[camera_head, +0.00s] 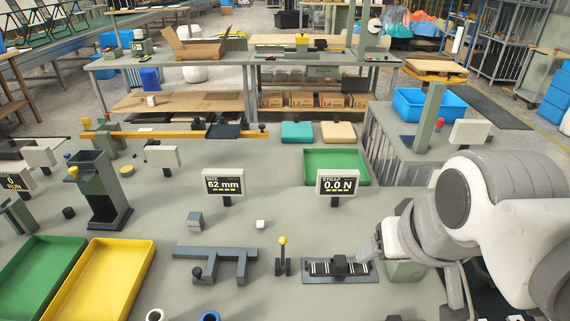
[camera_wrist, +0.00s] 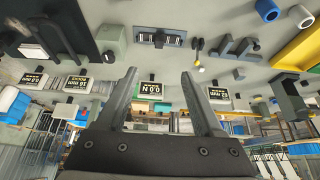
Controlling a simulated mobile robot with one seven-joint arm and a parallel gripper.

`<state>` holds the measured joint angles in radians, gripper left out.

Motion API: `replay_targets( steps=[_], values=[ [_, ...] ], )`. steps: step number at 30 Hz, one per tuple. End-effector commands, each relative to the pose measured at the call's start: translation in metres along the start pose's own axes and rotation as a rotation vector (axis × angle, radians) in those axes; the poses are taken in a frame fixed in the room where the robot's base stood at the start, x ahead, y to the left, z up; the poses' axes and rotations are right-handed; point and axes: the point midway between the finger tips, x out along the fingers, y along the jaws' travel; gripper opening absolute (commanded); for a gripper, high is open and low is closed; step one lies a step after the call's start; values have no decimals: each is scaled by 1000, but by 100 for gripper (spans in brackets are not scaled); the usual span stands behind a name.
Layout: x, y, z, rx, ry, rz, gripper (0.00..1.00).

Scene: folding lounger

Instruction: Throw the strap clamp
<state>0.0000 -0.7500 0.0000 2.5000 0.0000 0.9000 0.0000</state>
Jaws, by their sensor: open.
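A dark flat fixture with a striped plate and a black block (camera_head: 338,268) lies on the grey bench, left of my gripper; it looks like the strap clamp. It also shows at the top of the wrist view (camera_wrist: 160,38). A small upright lever with a yellow knob (camera_head: 282,256) stands just left of it and shows in the wrist view (camera_wrist: 198,48). A display marked STRAP (camera_head: 338,184) behind reads 0.0 N. My gripper (camera_head: 368,247) is beside the fixture's right end. In the wrist view its fingers (camera_wrist: 159,72) are apart with nothing between them.
A grey-green block (camera_head: 405,270) sits below my arm. A grey bracket (camera_head: 215,262) and a small white cube (camera_head: 260,224) lie to the left. A green tray (camera_head: 337,166) lies behind the displays. A SIZE display (camera_head: 223,183) reads 62 mm.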

Motion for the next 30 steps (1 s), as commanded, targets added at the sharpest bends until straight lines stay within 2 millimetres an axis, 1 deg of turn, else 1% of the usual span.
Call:
replay_targets(
  steps=[4, 5, 6, 8, 11, 16, 20, 24, 26, 30],
  values=[
    [0, 0, 0, 0, 0, 0, 69],
    [0, 0, 0, 0, 0, 0, 65],
    [0, 0, 0, 0, 0, 0, 58],
    [0, 0, -3, -2, -5, 2, 56],
    [0, -2, -14, -11, -26, 10, 56],
    [7, -11, -49, -45, -98, 25, 56],
    [21, -21, -77, -77, -160, 25, 56],
    [41, -34, -105, -106, -224, 12, 56],
    [51, -40, -116, -118, -251, 1, 56],
    [79, -55, -137, -140, -313, -32, 56]
  ],
)
